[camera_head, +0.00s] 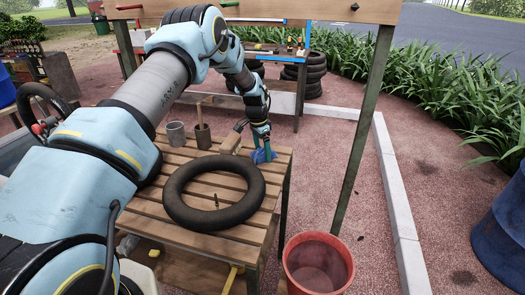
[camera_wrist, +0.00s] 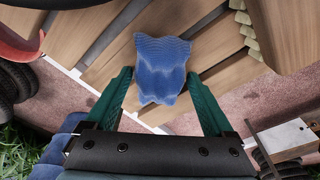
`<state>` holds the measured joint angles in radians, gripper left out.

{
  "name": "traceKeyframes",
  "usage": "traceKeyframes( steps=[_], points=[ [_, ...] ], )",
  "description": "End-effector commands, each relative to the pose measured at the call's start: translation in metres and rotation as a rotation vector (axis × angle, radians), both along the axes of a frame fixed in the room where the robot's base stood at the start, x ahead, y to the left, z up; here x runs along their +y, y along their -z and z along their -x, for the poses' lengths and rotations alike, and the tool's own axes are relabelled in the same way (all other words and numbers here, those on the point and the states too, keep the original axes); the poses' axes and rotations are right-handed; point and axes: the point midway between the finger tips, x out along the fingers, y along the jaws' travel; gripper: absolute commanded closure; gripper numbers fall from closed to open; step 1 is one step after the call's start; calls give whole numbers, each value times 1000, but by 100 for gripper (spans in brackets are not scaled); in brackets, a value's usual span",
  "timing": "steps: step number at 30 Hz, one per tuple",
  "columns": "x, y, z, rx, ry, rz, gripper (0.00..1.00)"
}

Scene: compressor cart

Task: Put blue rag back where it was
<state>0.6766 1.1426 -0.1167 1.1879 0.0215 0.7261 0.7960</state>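The blue rag (camera_head: 260,155) lies crumpled near the far right corner of the slatted wooden table (camera_head: 179,159). In the wrist view the rag (camera_wrist: 162,68) rests on the slats by the table edge, with its lower part between the green fingers. My gripper (camera_head: 262,146) points down over the rag. In the wrist view my gripper (camera_wrist: 158,88) has its fingers wide apart, with gaps on both sides of the rag. Part of the rag is hidden behind the fingers in the head view.
A black tire (camera_head: 177,200) lies on the table, left of and nearer than the rag. Two cups, one grey (camera_head: 176,133) and one brown (camera_head: 202,137), stand at the back. A brush-like wooden thing (camera_head: 231,142) is close beside my gripper. A red bucket (camera_head: 318,262) stands front right.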

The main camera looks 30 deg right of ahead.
Motion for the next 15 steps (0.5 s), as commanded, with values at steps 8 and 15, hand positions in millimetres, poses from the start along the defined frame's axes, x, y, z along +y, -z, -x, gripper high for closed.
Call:
traceKeyframes(
  steps=[8,15],
  points=[
    [0,0,0,0,0,0,0],
    [1,-13,-1,-2,0,2,0]
  ],
)
